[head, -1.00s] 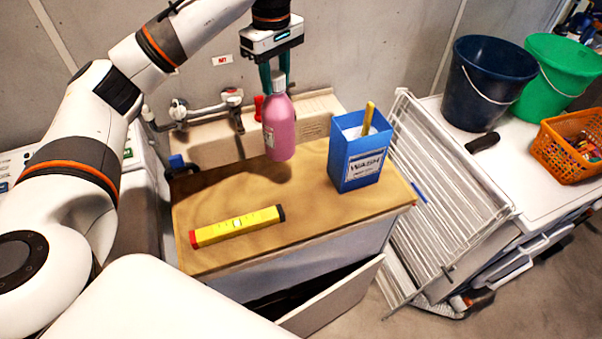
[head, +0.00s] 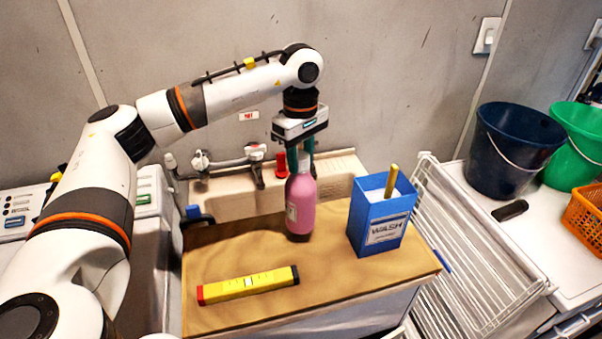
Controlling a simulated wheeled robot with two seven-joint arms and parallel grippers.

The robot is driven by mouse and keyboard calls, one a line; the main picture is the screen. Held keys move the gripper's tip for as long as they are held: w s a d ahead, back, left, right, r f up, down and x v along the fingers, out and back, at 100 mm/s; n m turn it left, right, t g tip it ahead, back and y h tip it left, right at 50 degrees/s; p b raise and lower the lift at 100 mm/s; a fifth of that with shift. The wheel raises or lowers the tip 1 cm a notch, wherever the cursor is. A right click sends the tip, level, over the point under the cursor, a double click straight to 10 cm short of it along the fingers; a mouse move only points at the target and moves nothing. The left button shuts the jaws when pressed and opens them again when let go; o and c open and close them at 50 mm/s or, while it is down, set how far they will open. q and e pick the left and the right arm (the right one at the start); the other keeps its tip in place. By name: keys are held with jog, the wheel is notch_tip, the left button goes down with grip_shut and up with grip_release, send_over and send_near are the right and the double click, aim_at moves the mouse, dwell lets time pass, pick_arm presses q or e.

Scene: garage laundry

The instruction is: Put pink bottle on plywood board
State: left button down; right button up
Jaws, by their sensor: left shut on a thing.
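The pink bottle (head: 301,208) is upright, with a label on its left side and a pale cap. My left gripper (head: 302,160) points down from above and is shut on the top of the bottle. The bottle's base is over the rear middle of the plywood board (head: 335,285). It looks at or very near the board's surface; I cannot tell if it touches. My right gripper is not in view.
A yellow spirit level (head: 248,285) lies on the board at the front left. A blue wash box (head: 380,220) stands on the board right of the bottle. Behind is a sink with a tap (head: 254,153). A white drying rack (head: 470,255) leans at the right.

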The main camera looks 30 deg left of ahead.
aim_at(301, 171)
pick_arm(q)
notch_tip(301, 171, down, 3)
jog(key=shift+f+p, duration=0.1)
jog(key=shift+p, duration=0.35)
jog(key=shift+f, duration=0.25)
jog(key=shift+f, duration=0.15)
jog(key=c, duration=0.9)
grip_release()
jog(key=shift+c, duration=0.2)
